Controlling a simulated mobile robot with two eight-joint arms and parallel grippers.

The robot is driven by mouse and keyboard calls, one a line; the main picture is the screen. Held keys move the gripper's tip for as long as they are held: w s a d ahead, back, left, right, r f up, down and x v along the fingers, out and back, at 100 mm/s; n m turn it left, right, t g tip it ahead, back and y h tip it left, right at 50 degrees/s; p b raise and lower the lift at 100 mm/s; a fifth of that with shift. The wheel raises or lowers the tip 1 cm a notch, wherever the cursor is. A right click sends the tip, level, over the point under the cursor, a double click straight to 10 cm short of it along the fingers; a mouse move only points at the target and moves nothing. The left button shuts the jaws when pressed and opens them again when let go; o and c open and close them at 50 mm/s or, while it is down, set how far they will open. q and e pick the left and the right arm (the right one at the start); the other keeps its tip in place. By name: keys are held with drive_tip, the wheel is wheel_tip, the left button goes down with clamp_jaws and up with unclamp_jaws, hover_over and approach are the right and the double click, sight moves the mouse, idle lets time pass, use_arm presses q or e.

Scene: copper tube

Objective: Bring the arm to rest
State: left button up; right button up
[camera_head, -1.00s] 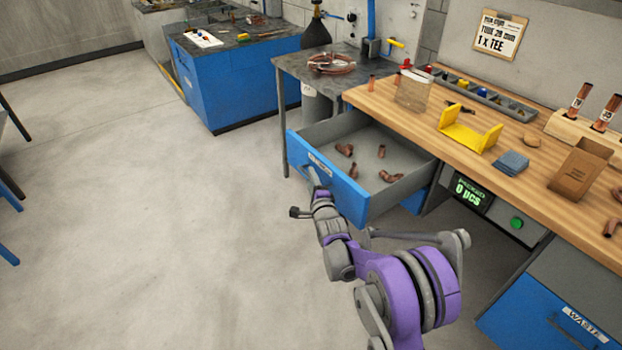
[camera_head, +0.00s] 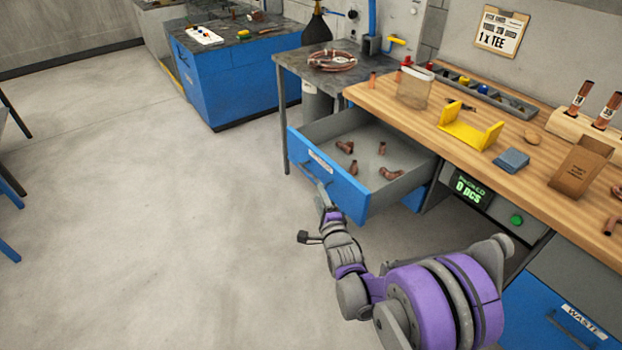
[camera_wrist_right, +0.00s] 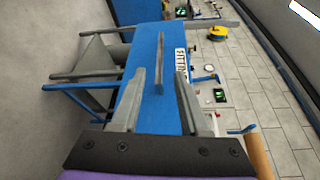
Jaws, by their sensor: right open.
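My right arm reaches in from the bottom right in the head view. Its gripper (camera_head: 326,196) is just in front of the open drawer's blue front (camera_head: 338,188), close to the grey handle (camera_head: 319,172). In the right wrist view the two fingers (camera_wrist_right: 160,82) are apart, with the blue front and a grey handle bar beyond and between their tips. I see nothing held; whether a finger touches the handle I cannot tell. My left gripper is not in view.
The drawer stands open with several copper fittings (camera_head: 346,147) inside. A blue waste drawer (camera_head: 545,312) is at lower right.

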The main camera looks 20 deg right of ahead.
drive_tip(key=s+a+f+n+g, duration=0.1)
drive_tip(key=s+n+g, duration=0.7)
drive_tip(key=s, duration=1.1)
drive_tip(key=s+a+f+n+g, duration=0.15)
drive_tip(key=s+n+g, duration=0.25)
drive_tip(key=s+n, duration=1.1)
use_arm(q)
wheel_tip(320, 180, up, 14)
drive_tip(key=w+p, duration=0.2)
drive_tip(key=p, duration=1)
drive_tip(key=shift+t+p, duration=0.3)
use_arm(e)
wheel_tip(320, 180, up, 14)
drive_tip(key=s+m, duration=0.1)
drive_tip(key=m, duration=0.1)
drive_tip(key=shift+s+y, duration=0.2)
drive_tip(key=shift+y, duration=0.1)
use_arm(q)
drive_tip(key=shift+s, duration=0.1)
use_arm(e)
drive_tip(key=shift+s, duration=0.2)
drive_tip(key=shift+w, duration=0.1)
